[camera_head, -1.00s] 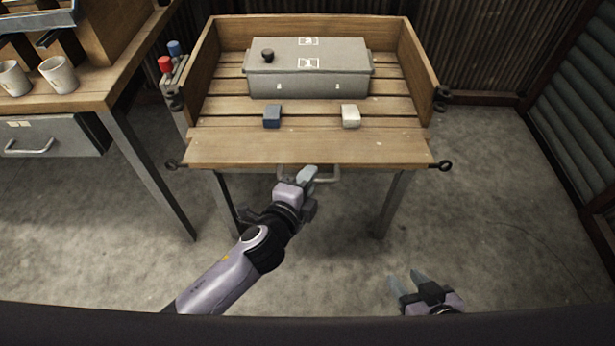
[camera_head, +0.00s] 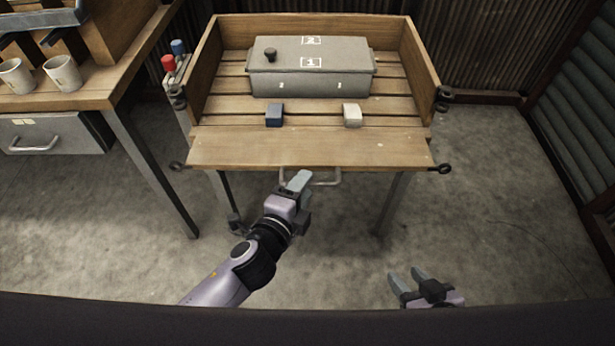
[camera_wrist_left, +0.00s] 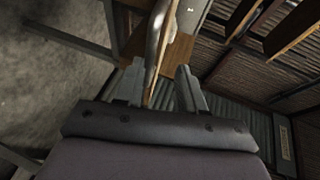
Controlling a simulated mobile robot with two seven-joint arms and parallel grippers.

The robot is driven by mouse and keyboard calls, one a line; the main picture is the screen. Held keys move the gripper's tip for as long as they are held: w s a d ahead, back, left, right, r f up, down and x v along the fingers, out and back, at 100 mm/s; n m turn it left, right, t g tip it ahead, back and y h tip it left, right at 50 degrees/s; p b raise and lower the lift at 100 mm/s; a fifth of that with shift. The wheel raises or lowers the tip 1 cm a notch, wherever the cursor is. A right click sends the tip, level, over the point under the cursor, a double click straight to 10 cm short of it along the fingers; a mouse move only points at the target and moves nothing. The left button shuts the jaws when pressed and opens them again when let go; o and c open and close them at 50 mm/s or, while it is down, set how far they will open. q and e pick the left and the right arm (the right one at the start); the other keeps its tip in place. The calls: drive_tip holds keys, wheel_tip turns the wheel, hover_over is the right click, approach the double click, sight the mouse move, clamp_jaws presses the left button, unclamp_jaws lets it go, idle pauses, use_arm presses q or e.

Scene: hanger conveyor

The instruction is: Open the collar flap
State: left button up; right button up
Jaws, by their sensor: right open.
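The wooden front flap (camera_head: 310,149) of the slatted collar lies folded outward, roughly level, at the front edge. Its grey bar handle (camera_head: 325,182) shows below that edge. My left gripper (camera_head: 299,180) is just in front of the flap, over the handle's left part in the head view. In the left wrist view, its fingers (camera_wrist_left: 160,88) are apart, with the handle (camera_wrist_left: 160,28) and the board edge beyond and between them. Contact is not visible. My right gripper (camera_head: 407,277) is open and empty, low at the bottom right, away from the collar.
A grey lidded box (camera_head: 310,80) with a black knob stands inside the collar. A blue block (camera_head: 274,115) and a white block (camera_head: 352,115) lie before it. Dark ring fittings flank the flap. A bench with cups (camera_head: 62,73) stands left. The floor at right is clear.

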use_arm(q)
drive_tip(key=v, duration=0.3)
drive_tip(key=shift+s+a+r, duration=0.1)
drive_tip(key=shift+s, duration=0.1)
idle(0.4)
drive_tip(key=s+a+f+n+g+y, duration=0.2)
drive_tip(key=s+a+f+n, duration=0.2)
drive_tip(key=s+a+n, duration=0.35)
drive_tip(key=s+a+f+n+g+y, duration=0.15)
drive_tip(key=s+a+f+n, duration=0.3)
drive_tip(key=a+n, duration=0.5)
wheel_tip(320, 180, up, 14)
drive_tip(key=s+n+p, duration=0.1)
drive_tip(key=n+p, duration=0.1)
drive_tip(key=p, duration=1.4)
drive_tip(key=shift+s+a, duration=0.2)
